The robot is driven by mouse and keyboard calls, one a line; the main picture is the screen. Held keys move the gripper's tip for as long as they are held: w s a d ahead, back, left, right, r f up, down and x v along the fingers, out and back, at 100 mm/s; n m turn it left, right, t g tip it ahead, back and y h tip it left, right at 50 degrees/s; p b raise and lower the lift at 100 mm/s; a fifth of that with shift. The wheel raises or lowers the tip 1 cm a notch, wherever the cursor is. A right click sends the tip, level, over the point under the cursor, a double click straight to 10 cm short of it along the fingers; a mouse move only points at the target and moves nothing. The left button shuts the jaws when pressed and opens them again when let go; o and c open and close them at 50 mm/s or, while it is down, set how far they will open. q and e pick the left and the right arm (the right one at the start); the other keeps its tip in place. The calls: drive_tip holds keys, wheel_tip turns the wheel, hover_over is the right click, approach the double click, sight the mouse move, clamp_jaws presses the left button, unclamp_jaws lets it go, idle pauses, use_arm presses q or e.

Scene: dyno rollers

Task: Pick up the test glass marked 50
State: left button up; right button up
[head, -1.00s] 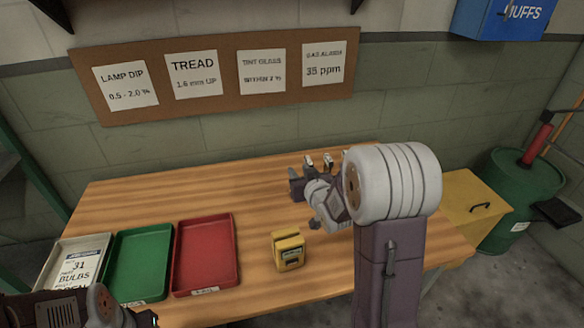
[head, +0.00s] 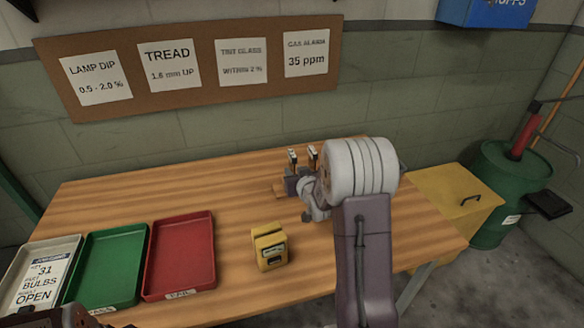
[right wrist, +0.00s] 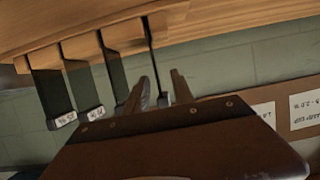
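In the right wrist view, which is upside down, several dark test glasses stand in a row in a wooden rack (right wrist: 80,22). Small white labels show on their ends, one on the outermost glass (right wrist: 45,90); the numbers are too blurred to read, so I cannot tell which is marked 50. My right gripper (right wrist: 156,80) is open, its two fingers apart near one thin glass (right wrist: 153,42). I cannot tell whether they touch it. In the head view, the right gripper (head: 300,180) is at the rack (head: 278,190), partly hidden by its arm.
A yellow meter (head: 269,247) stands on the table (head: 130,200). A red tray (head: 180,255), a green tray (head: 108,268) and a pale tray with a bulbs card (head: 42,280) lie at left. A yellow cabinet (head: 440,200) and green drum (head: 510,180) are at right.

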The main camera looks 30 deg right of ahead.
sight(292, 167)
drive_tip(key=x, duration=0.5)
drive_tip(key=shift+d, duration=0.15)
drive_tip(key=shift+s+r, duration=0.1)
drive_tip(key=shift+s, duration=0.05)
clamp_jaws()
idle(1.0)
